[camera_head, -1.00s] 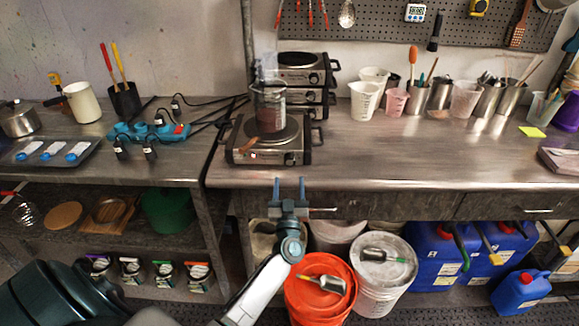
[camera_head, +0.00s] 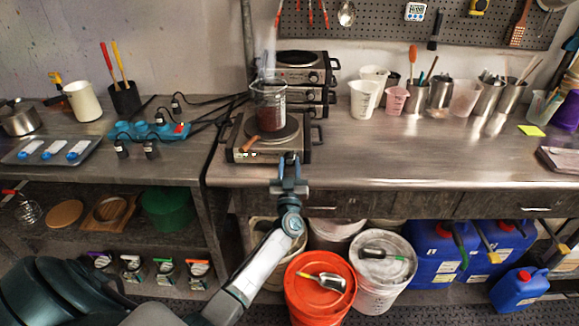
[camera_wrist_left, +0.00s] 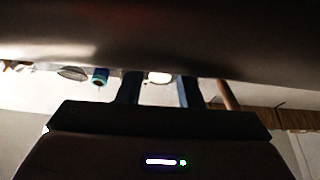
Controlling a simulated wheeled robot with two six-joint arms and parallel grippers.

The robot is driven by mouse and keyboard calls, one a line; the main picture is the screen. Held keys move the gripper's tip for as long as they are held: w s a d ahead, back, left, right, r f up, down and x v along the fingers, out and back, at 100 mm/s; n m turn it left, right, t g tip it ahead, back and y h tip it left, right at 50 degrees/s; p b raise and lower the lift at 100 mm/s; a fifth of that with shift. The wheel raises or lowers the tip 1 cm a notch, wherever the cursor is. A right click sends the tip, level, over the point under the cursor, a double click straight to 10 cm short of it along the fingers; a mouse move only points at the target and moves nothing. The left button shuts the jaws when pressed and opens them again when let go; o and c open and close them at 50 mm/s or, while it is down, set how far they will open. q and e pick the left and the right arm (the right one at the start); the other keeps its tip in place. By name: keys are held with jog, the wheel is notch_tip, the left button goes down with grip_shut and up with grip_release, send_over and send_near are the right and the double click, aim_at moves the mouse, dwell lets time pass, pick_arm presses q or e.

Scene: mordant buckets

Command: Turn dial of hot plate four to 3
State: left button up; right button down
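The front hot plate (camera_head: 238,154) stands near the counter's front edge, with a glass beaker (camera_head: 271,107) of dark reddish contents on its round burner. Its front dial is hidden behind my left gripper (camera_head: 290,162). The fingertips are at the dial's place on the front panel, coming from below and in front. The wrist view shows the two fingers apart with a gap between them (camera_wrist_left: 160,90). I cannot see contact with the dial or its setting. More hot plates (camera_head: 302,76) are stacked behind. No plate number is readable. My right gripper is not in view.
A brown-handled tool (camera_head: 250,144) lies at the front hot plate's left. Cables and a blue power strip (camera_head: 150,131) lie to the left. White and metal cups (camera_head: 364,98) stand along the back right. The counter (camera_head: 420,160) right of the plate is clear.

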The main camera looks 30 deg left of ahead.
pick_arm(q)
jog(key=shift+n+y, duration=0.4)
jog(key=shift+n, duration=0.1)
jog(key=shift+d+r+n+g+y+p, duration=0.1)
jog(key=shift+n+g+y+p, duration=0.25)
jog(key=shift+n+p, duration=0.4)
jog(key=n+g+y, duration=0.1)
jog(key=n, duration=0.2)
jog(key=shift+n+p, duration=0.25)
jog(key=shift+p, duration=0.1)
jog(key=shift+d+n+g+y+p, duration=0.1)
jog(key=shift+n+g+y+p, duration=0.15)
jog(key=shift+n+g, duration=0.55)
jog(key=shift+n+g+y+p, duration=0.2)
jog(key=shift+n+g+p, duration=0.05)
jog(key=shift+n, duration=0.95)
jog(key=o, duration=1)
